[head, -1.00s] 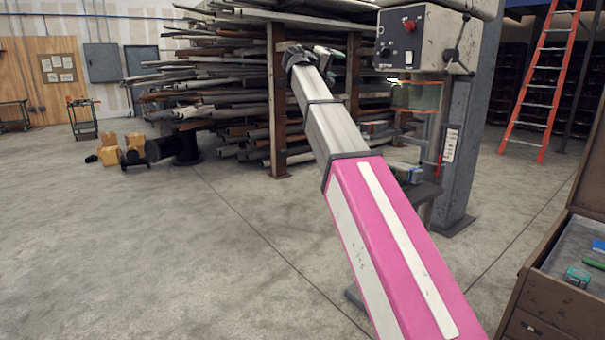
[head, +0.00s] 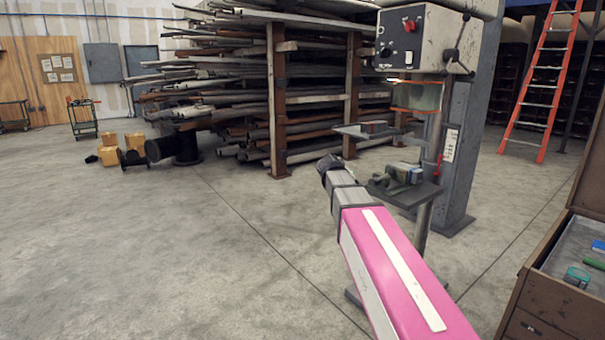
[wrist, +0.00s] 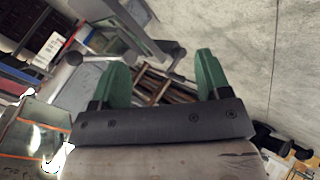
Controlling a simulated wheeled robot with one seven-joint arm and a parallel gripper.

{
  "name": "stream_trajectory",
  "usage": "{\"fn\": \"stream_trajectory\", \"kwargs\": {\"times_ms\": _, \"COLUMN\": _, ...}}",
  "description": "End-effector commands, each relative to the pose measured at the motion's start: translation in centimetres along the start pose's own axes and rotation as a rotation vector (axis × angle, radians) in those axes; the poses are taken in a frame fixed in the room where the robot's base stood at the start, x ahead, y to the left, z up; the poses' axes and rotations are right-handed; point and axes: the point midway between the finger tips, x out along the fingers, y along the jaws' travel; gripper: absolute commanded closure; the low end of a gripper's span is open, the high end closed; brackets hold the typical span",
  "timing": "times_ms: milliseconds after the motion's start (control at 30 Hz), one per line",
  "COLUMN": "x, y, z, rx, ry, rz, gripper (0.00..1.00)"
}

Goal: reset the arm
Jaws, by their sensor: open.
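My gripper (wrist: 161,62) shows in the wrist view with two green fingers set wide apart. It is open, and nothing is between the fingers. In the head view my pink and white arm (head: 395,265) reaches up from the lower right and bends at a dark joint near the middle. My gripper cannot be made out there.
A drill press (head: 425,40) with a work table (head: 425,192) stands just right of my arm's end. A pipe rack (head: 277,100) is behind. A brown tool cabinet (head: 545,300) is at right, an orange ladder (head: 540,85) farther back.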

Motion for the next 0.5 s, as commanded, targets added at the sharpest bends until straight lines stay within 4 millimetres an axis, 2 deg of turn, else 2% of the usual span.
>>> {"fn": "stream_trajectory", "kwargs": {"times_ms": 33, "x": 1.4, "y": -1.4, "z": 2.6, "rx": 0.004, "ry": -0.027, "rz": -0.041, "gripper": 0.3}}
{"fn": "stream_trajectory", "kwargs": {"times_ms": 200, "x": 5.2, "y": -5.7, "z": 9.2, "rx": 0.029, "ry": -0.109, "rz": -0.178, "gripper": 0.3}}
{"fn": "stream_trajectory", "kwargs": {"times_ms": 333, "x": 7.2, "y": -8.8, "z": 14.3, "rx": 0.058, "ry": -0.173, "rz": -0.282, "gripper": 0.3}}
{"fn": "stream_trajectory", "kwargs": {"times_ms": 500, "x": 9.0, "y": -12.6, "z": 21.0, "rx": 0.105, "ry": -0.259, "rz": -0.415, "gripper": 0.3}}
